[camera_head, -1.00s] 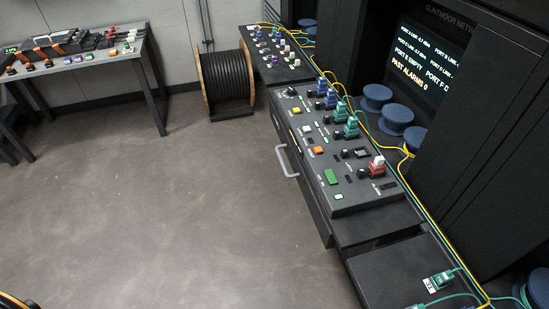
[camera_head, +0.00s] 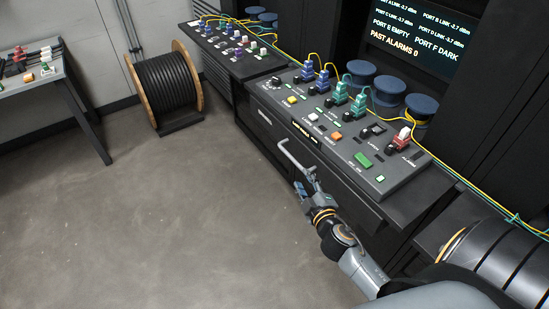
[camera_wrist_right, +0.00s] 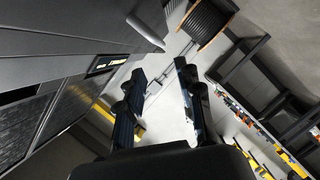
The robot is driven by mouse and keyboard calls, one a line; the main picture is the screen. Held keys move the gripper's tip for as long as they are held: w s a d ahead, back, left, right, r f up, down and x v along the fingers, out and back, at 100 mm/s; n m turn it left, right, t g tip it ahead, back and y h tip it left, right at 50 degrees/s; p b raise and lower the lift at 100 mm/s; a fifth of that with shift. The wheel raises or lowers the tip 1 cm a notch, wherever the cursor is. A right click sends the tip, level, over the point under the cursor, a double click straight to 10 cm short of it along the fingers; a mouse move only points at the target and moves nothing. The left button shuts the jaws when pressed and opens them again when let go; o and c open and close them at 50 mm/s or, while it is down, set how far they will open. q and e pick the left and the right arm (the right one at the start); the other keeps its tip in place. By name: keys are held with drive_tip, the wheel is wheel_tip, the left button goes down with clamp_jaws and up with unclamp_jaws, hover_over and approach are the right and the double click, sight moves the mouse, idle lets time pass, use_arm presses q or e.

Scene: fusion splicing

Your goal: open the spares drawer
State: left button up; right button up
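The spares drawer (camera_head: 318,163) is under the front edge of the console, and its dark front looks flush with the cabinet. Its pale bar handle (camera_head: 290,157) stands out from the front. In the right wrist view the handle (camera_wrist_right: 145,31) is at the upper left, beyond the fingertips. My right gripper (camera_head: 306,182) is close to the near end of the handle. In the wrist view its two black fingers (camera_wrist_right: 160,73) are spread with nothing between them. I cannot tell whether they touch the handle. My left gripper is not in view.
The console (camera_head: 352,138) above the drawer carries several plugs and buttons. A cable reel (camera_head: 167,88) stands by the back wall, and a side table (camera_head: 38,91) is at the left. The floor (camera_head: 175,220) in front of the drawer is clear.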

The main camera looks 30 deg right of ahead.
sight(293, 161)
drive_tip(key=x, duration=1.3)
drive_tip(key=shift+d+f, duration=0.1)
drive_tip(key=shift+f, duration=0.1)
drive_tip(key=shift+c, duration=0.5)
clamp_jaws()
